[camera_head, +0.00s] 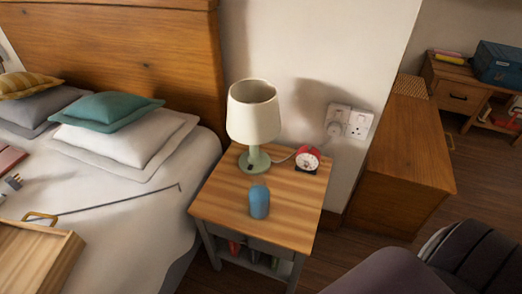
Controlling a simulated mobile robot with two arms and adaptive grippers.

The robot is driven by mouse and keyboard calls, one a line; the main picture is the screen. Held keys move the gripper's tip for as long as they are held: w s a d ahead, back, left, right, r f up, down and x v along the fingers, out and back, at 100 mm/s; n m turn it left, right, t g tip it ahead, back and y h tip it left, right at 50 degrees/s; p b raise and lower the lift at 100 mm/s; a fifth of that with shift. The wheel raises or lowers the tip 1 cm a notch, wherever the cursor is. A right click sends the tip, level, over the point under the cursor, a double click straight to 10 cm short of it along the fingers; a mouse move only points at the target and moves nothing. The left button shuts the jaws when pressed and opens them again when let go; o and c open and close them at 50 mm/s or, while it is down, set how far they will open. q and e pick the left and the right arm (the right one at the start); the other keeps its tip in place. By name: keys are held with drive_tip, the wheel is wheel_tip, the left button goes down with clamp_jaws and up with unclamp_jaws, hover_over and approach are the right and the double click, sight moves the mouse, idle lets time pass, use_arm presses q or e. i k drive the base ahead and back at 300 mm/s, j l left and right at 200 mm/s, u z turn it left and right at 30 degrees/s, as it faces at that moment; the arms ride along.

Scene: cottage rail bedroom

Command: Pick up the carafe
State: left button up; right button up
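A small blue rounded vessel (259,202), which looks like the carafe, stands upright on the wooden top of the bedside table (220,205), near the middle front. It stands apart from the lamp and the clock behind it. No handle or spout can be made out on it. Neither of my grippers is in view.
A lamp (253,112) with a green base and a red alarm clock (307,159) stand at the table's back. The bed (130,225) is left, with a wooden tray (62,262) and thin dark rod (120,202). A wooden cabinet (410,140) is right. Dark upholstery (385,272) fills the lower right.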

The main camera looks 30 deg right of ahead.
sight(259, 194)
drive_tip(key=z, duration=0.9)
